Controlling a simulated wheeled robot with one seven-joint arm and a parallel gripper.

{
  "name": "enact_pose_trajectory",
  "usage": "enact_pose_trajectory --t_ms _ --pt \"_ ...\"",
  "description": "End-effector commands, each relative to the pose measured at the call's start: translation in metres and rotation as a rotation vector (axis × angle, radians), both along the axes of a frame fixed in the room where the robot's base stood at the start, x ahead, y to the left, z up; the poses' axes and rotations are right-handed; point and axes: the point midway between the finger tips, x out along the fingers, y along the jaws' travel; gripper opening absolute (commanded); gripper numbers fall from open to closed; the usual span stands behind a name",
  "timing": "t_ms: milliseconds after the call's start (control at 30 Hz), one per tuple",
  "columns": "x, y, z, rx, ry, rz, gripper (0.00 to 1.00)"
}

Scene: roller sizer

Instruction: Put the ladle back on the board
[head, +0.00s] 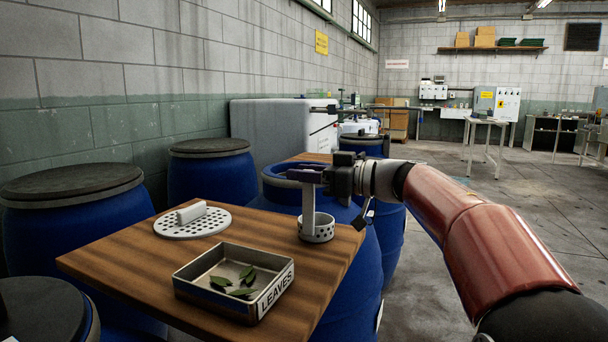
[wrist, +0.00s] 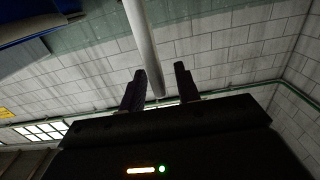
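The ladle is a light-grey perforated cup (head: 317,231) with a flat upright handle (head: 308,200). It is upright over the right end of the wooden board (head: 130,258); I cannot tell whether its base touches the wood. My gripper (head: 304,175) is at the top of the handle in the head view. In the wrist view, the pale handle (wrist: 147,50) passes between my two dark fingers (wrist: 161,82). My gripper looks open around the handle.
A metal tray (head: 201,290) labelled LEAVES, holding several green leaves, is at the board's front. A white perforated disc (head: 207,226) with a grip lies at the back left. Blue drums (head: 211,178) with dark lids stand around. Open floor (head: 430,270) lies to the right.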

Motion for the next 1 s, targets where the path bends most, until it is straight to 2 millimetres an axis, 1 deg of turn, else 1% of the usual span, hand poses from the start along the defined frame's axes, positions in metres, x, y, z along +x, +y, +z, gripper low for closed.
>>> enact_pose_trajectory --t_ms 300,400,500,600,700,933,1000 --pt "-0.021 -0.062 0.001 0.0 0.001 -0.007 0.32" --pt "-0.028 -0.08 0.001 0.0 0.0 -0.006 0.32" --pt "-0.033 -0.095 0.001 0.0 0.001 -0.005 0.32" --pt "-0.037 -0.104 0.001 0.0 0.001 -0.005 0.32" --pt "-0.039 -0.109 0.001 0.0 0.001 -0.003 0.32" --pt "-0.039 -0.109 0.002 0.001 0.0 -0.003 0.32" --pt "-0.039 -0.109 0.005 0.009 -0.016 -0.022 0.32"
